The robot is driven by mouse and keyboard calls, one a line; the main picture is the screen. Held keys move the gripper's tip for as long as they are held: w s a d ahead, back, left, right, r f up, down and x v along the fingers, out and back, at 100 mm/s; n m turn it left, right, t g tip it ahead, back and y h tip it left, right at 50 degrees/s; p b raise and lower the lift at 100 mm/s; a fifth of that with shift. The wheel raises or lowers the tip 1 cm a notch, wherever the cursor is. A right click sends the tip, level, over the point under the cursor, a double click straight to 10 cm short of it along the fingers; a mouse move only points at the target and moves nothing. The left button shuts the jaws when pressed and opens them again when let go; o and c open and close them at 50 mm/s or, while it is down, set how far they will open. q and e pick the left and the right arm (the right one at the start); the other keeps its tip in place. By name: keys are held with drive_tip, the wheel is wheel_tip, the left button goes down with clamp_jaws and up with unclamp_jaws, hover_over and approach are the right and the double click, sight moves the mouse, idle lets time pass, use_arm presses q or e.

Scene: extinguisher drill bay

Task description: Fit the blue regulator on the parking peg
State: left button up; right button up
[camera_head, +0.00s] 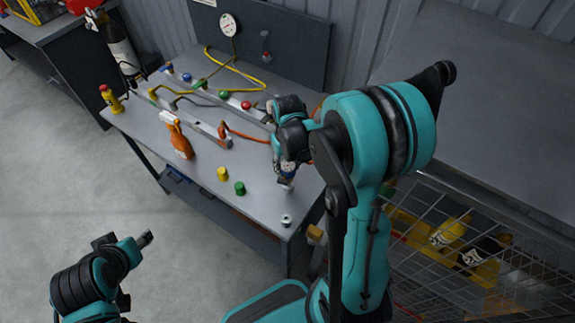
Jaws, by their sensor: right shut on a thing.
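My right gripper (288,178) reaches down over the front right part of the grey table (205,165). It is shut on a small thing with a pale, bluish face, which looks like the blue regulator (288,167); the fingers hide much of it. A short pale metal part (288,187) shows just under the fingers; I cannot tell whether it touches the regulator. A small metal peg-like fitting (286,220) stands on the table nearer the front corner, apart from the gripper. My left gripper (145,240) is low at the left, off the table; its jaw opening is unclear.
A yellow cap (222,174) and green cap (240,188) stand left of my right gripper. A wire basket (460,235) is at right.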

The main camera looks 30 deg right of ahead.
drive_tip(key=shift+f, duration=0.15)
idle(0.3)
drive_tip(key=shift+f+b, duration=1)
drive_tip(key=shift+b, duration=0.05)
drive_tip(key=shift+f+b, duration=0.8)
drive_tip(key=shift+f, duration=0.05)
idle(0.7)
drive_tip(key=o, duration=1.3)
wheel_tip(320, 180, up, 12)
drive_tip(key=shift+r, duration=0.1)
